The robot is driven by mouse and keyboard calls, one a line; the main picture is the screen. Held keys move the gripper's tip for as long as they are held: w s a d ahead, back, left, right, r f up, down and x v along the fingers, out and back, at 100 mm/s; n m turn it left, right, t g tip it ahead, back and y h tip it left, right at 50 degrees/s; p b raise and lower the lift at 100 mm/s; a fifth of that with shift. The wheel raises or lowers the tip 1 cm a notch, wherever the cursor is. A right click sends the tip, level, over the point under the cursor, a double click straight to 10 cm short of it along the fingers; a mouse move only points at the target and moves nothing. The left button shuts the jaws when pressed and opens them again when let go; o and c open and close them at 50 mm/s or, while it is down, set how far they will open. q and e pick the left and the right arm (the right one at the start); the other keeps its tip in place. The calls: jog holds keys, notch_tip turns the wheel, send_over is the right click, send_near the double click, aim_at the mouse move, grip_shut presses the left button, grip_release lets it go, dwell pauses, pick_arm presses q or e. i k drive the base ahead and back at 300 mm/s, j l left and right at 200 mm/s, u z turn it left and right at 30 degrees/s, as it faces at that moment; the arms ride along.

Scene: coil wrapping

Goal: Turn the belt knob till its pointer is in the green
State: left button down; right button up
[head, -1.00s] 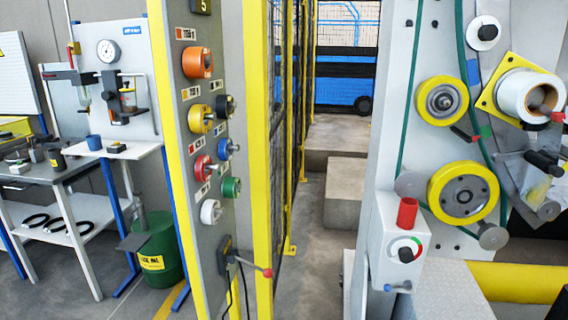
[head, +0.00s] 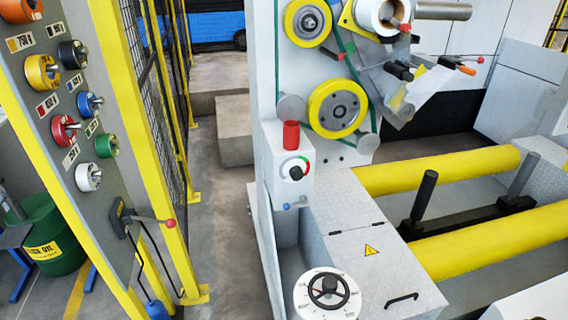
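A small black knob (head: 296,173) sits on the front of a white box (head: 272,158) in the head view, left of the picture's middle on the machine. A round scale surrounds the knob, with a white part and small green and red parts toward its upper right. The knob's pointer is too small to read against the scale. Neither of my grippers shows in the head view, and nothing touches the knob.
A red cylinder (head: 291,135) stands on the box and a small blue-tipped lever (head: 294,205) is below the knob. A black handwheel (head: 328,290) is at the bottom. Yellow rollers (head: 440,170) lie right. A grey panel (head: 75,130) with coloured reels stands left, beyond open floor.

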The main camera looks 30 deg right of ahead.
aim_at(296, 173)
jog(key=i+j+z, duration=0.5)
jog(key=z, duration=0.2)
jog(key=j, duration=0.1)
